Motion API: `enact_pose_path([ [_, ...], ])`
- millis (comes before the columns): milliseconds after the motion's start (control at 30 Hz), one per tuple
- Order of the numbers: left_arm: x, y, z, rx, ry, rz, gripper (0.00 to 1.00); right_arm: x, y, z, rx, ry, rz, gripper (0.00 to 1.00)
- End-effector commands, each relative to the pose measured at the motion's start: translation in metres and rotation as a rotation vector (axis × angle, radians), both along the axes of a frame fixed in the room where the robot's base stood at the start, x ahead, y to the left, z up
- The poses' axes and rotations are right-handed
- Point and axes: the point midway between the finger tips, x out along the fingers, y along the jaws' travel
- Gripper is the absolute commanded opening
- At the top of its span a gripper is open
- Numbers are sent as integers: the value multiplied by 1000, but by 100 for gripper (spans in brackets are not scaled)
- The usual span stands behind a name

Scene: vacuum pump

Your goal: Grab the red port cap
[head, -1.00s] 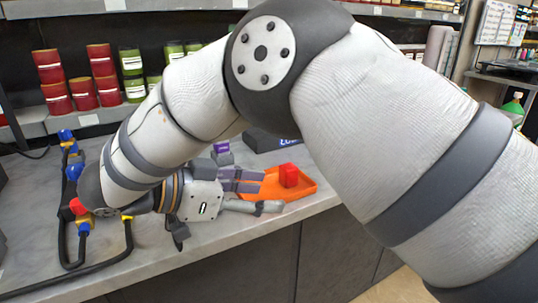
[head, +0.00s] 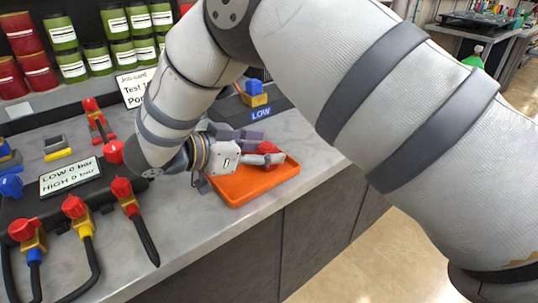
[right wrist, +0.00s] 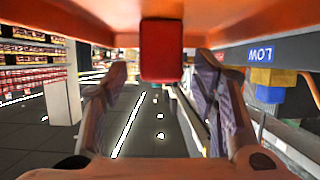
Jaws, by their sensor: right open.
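The red port cap (head: 268,148) is a red block on the orange tray (head: 240,189), partly hidden by my gripper in the head view. In the right wrist view the red cap (right wrist: 161,50) hangs down from the top of the picture, where the orange tray (right wrist: 100,22) shows, so that view is upside down. My right gripper (head: 263,147) is open and reaches over the tray. In the right wrist view the cap lies between the two fingers of my right gripper (right wrist: 160,80), with a visible gap on each side. My left gripper is not in view.
A black device with a LOW label (head: 261,113) and a blue-and-yellow fitting stands behind the tray. At left is a gauge manifold (head: 70,180) with several red-handled valves and hoses. Green and red cans line the shelf. The counter's front edge runs close to the tray.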

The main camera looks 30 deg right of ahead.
Motion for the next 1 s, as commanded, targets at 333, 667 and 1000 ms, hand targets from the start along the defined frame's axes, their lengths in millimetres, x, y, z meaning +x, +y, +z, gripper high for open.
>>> enact_pose_path([
  [333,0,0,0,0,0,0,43,0,-2,-2,0,2,1,26],
  [667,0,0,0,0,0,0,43,0,-2,-2,0,1,0,2],
  [1000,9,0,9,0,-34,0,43,-7,4,47,1,-8,2,2],
])
